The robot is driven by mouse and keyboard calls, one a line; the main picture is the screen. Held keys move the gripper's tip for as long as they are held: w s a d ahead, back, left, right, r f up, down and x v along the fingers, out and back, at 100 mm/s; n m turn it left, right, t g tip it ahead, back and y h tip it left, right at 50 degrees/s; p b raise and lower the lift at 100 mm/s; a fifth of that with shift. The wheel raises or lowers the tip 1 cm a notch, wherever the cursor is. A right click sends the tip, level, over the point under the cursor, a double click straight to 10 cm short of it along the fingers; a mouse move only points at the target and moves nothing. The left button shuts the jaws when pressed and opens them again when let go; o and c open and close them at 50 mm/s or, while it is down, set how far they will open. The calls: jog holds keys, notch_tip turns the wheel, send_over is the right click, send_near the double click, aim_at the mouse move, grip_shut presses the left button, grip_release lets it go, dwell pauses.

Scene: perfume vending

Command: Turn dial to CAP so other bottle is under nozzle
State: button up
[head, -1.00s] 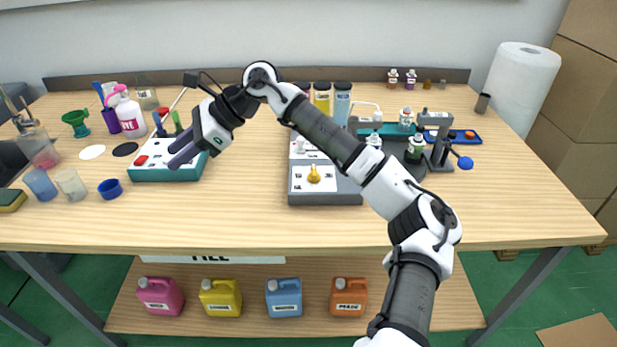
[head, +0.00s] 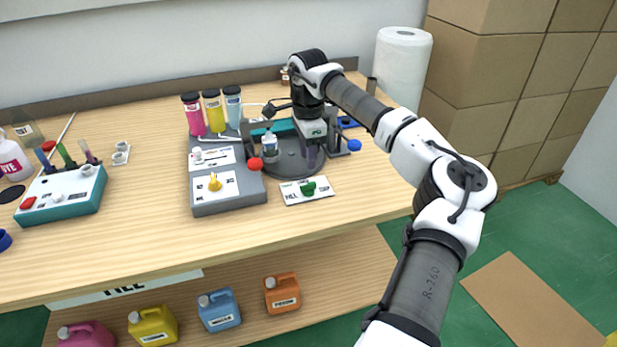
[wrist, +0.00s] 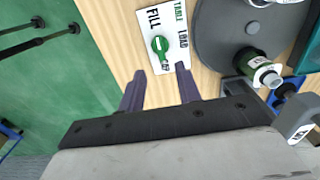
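The dial (head: 308,187) is a green knob on a white card lying on the table in front of the turntable. The wrist view shows the dial (wrist: 160,45) just beyond my fingertips, with FILL printed on its left and more labels on its right. My gripper (wrist: 160,69) is open and empty, its two purple fingers apart. In the head view my gripper (head: 311,156) points down over the dark round turntable (head: 284,171), behind the card. One bottle (head: 270,147) stands at the turntable's left. A green bottle with a white cap (wrist: 258,65) shows in the wrist view.
A grey station (head: 226,205) with a yellow knob stands left of the card. A red ball handle (head: 255,163) and a blue ball handle (head: 354,145) flank the turntable. Pink, yellow and blue cylinders stand behind. Table in front of the card is clear.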

aim_at(308, 184)
notch_tip(308, 184, down, 9)
jog(key=shift+r+p, duration=0.2)
jog(key=shift+p, duration=0.65)
grip_shut()
